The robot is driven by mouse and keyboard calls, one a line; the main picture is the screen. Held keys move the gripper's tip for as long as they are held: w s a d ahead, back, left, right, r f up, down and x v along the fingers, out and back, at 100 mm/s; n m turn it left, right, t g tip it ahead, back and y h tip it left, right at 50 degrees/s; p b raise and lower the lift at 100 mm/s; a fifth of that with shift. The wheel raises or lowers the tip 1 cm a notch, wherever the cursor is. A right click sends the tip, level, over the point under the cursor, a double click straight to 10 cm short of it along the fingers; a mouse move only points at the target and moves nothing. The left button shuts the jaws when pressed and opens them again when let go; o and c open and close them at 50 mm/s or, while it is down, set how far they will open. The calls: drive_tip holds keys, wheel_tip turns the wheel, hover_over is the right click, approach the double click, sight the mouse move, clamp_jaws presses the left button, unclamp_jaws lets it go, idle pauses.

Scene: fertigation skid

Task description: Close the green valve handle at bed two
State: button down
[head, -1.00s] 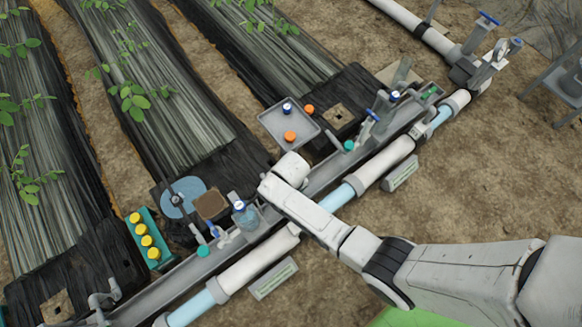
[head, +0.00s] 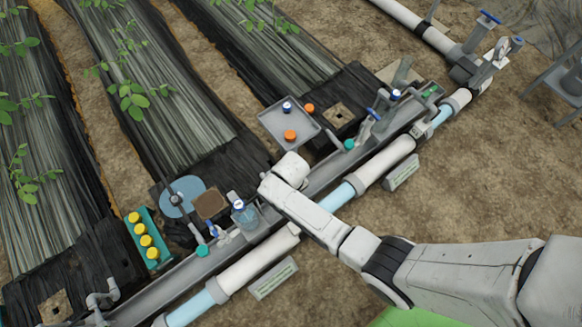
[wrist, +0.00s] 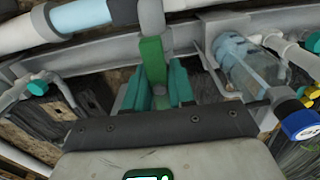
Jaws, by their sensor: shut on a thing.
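The green valve handle (wrist: 152,52) shows in the wrist view as an upright flat green bar below the pipe. My gripper (wrist: 156,92) has its two teal fingers on either side of the handle's lower part and is shut on it. In the head view my white arm covers the gripper and this handle. The wrist view does not show clearly how far the handle is turned.
A clear bottle (wrist: 248,62) with a blue cap stands close right of the gripper in the wrist view. A teal-ended fitting (wrist: 37,88) is at left.

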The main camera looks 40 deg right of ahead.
drive_tip(key=m+p, duration=0.1)
drive_tip(key=m, duration=0.9)
drive_tip(key=m+p, duration=0.1)
drive_tip(key=m, duration=0.3)
drive_tip(key=shift+m, duration=0.4)
drive_tip(key=m, duration=0.4)
drive_tip(key=shift+m, duration=0.3)
drive_tip(key=c, duration=0.9)
unclamp_jaws()
drive_tip(key=shift+o, duration=0.2)
wheel_tip(320, 180, up, 10)
drive_tip(key=p, duration=1)
drive_tip(key=shift+r, duration=0.1)
